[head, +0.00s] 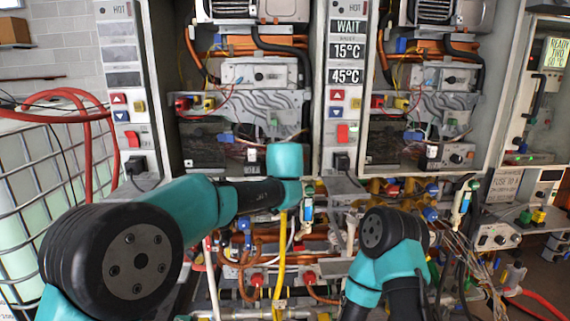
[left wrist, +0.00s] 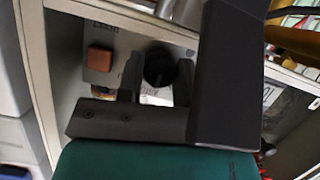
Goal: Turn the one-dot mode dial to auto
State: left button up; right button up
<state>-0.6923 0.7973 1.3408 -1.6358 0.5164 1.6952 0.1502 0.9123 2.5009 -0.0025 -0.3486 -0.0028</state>
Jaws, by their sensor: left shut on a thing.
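A round black dial (left wrist: 160,67) sits on a pale panel with an orange square button to its left in the left wrist view. My left gripper (left wrist: 157,78) has its two dark fingers on either side of this dial and is shut on it. In the head view my left wrist covers the fingers and the dial, in front of the lower part of the left heater. The dial's dots, pointer and mode marks are not readable. My right gripper is not in view; only part of my right arm shows at the bottom.
A similar panel with a black knob (head: 455,158) is on the right heater. A narrow display column (head: 342,100) reads WAIT, 15°C and 45°C. Pipes and valves crowd the space below the heaters. A wire-caged tank (head: 40,165) with red hose stands at left.

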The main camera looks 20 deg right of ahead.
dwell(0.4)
pick_arm(q)
jog(key=o, duration=0.6)
jog(key=shift+o, duration=0.2)
jog(key=shift+s, duration=0.1)
jog(key=v, duration=1.7)
jog(key=shift+r, duration=0.15)
jog(key=shift+a, duration=0.1)
